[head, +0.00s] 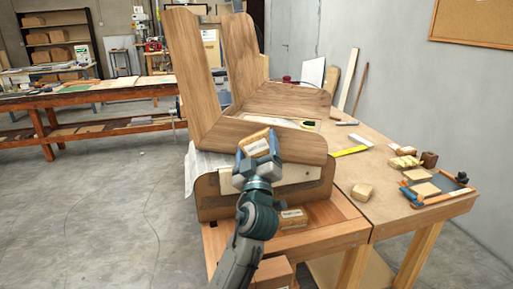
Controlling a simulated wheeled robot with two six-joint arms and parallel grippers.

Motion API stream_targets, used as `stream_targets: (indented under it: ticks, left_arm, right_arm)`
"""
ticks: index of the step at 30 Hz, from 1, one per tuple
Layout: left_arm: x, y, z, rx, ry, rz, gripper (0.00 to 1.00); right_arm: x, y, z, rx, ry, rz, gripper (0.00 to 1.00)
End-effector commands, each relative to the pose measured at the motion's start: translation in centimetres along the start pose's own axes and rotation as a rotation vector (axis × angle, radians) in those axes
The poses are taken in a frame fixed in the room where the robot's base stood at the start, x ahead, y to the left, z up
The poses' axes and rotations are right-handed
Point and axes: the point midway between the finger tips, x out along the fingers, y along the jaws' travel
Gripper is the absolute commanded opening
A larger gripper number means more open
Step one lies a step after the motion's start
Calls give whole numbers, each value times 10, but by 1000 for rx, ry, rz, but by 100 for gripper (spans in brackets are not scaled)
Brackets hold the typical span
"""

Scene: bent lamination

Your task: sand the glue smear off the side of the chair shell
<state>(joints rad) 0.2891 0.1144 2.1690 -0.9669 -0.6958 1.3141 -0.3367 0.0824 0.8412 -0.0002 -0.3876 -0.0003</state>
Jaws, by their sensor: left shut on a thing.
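The chair shell (180,70) is bent brown wood with tall side pieces at the left and a lower part that runs toward the right. My left gripper (262,157) is shut on a tan block with a pale label (256,143), which I take to be a sanding block. The block is at the near side of the shell's lower part; I cannot tell whether it touches. I cannot make out a glue smear; the block and gripper cover part of that side. My right gripper is not in view.
The shell stands on a wooden workbench (385,200). A pale strip (297,174) shows below it. A small labelled block (292,218) lies at the front. Small wood blocks (403,162), a yellow tool (350,151) and a clamped frame (432,190) lie at the right. Floor at the left is clear.

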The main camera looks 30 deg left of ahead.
Motion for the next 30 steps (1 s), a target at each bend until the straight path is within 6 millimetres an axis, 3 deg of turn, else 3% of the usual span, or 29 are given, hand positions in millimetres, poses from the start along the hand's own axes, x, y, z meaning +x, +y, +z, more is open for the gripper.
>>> stream_targets:
  ticks: [30]
  left_arm:
    - [16, 0, 9, 0, 1, 1, 59]
  right_arm:
    - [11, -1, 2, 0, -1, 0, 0]
